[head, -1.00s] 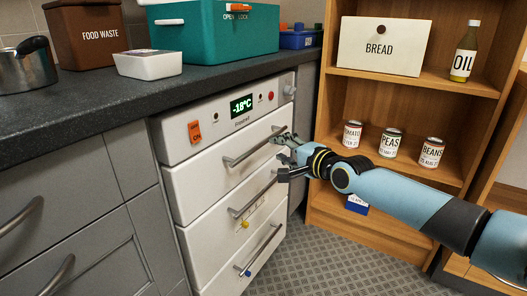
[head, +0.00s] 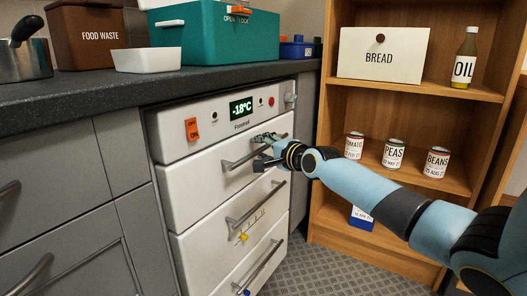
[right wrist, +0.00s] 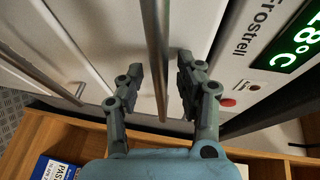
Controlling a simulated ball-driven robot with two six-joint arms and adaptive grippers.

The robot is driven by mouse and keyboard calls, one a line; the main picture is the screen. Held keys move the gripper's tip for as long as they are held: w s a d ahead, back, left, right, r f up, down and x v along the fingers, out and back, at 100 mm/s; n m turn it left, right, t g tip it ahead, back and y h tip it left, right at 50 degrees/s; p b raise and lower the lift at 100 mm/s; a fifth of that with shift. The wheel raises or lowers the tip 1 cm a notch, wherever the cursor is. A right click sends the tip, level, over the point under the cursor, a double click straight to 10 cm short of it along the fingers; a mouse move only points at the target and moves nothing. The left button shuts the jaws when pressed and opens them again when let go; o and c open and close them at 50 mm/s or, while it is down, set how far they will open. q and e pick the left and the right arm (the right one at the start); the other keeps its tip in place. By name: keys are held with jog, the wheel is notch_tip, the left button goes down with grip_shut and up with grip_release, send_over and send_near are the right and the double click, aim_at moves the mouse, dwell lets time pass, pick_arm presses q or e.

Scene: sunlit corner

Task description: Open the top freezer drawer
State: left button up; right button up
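The white freezer under the counter has a control panel (head: 222,118) reading -18°C. Below the panel is its top drawer (head: 205,185), which looks shut. The top drawer's metal bar handle (head: 236,163) also runs down the middle of the right wrist view (right wrist: 157,60). My right gripper (head: 265,151) is at the right part of this handle. In the right wrist view its two fingers (right wrist: 158,82) are spread, one on each side of the bar, with gaps showing. My left gripper is not in view.
Two lower drawers with handles (head: 250,205) sit beneath. Grey cabinets (head: 60,190) stand at left. A wooden shelf (head: 400,170) with cans and a bread box (head: 382,58) stands close at right. Patterned floor (head: 325,268) is clear in front.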

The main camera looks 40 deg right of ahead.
grip_shut()
jog(key=shift+f, duration=0.1)
dwell(0.5)
